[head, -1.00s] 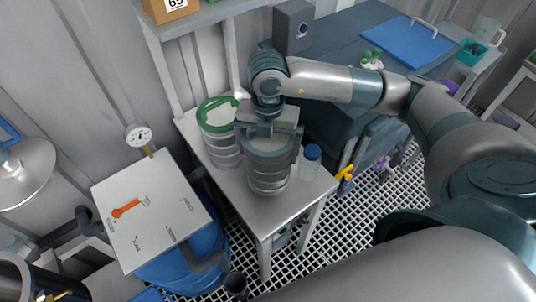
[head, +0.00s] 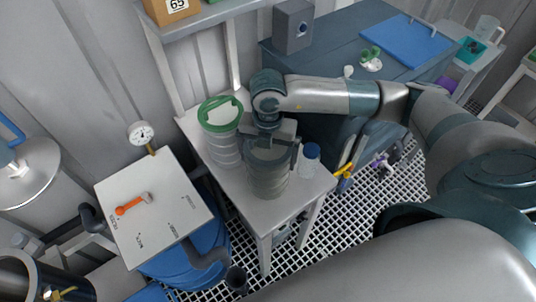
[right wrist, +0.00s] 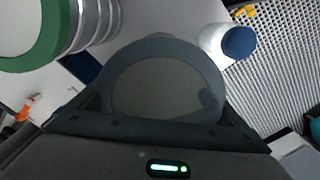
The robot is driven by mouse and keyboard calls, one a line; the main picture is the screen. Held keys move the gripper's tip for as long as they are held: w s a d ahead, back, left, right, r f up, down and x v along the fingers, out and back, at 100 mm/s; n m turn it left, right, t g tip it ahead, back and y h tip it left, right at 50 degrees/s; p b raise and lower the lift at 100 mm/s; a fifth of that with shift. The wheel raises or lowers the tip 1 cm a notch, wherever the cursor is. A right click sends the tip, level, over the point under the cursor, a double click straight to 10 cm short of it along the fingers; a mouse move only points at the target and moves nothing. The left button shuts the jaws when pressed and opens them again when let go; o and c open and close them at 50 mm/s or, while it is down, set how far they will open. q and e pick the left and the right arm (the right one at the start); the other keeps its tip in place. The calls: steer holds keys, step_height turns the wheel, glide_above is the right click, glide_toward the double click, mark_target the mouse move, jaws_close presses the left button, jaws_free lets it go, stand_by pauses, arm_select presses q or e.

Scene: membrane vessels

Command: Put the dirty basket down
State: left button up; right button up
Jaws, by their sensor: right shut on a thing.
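A ribbed grey cylindrical basket (head: 268,182) stands upright at or just above the small grey side table (head: 240,196); I cannot tell whether its base touches. My right gripper (head: 270,140) is above it, shut on its dark rim. In the right wrist view the basket's round grey top (right wrist: 165,88) fills the middle, between the fingers. A second ribbed basket with a green rim (head: 221,115) stands beside it to the left, apart from it. My left gripper is not in view.
A blue-capped bottle (head: 309,158) stands close to the right of the held basket. A white panel with an orange lever (head: 132,204) and a gauge (head: 141,133) are at left. A shelf post rises behind the table. Blue-grey cabinet (head: 330,60) behind.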

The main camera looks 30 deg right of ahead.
steer(key=shift+f, duration=0.15)
steer(key=o, duration=1.2)
steer(key=shift+c, duration=0.2)
steer(key=shift+r, duration=0.2)
steer(key=shift+r, duration=0.15)
step_height(320, 180, up, 10)
steer(key=b, duration=0.4)
steer(key=shift+r, duration=0.85)
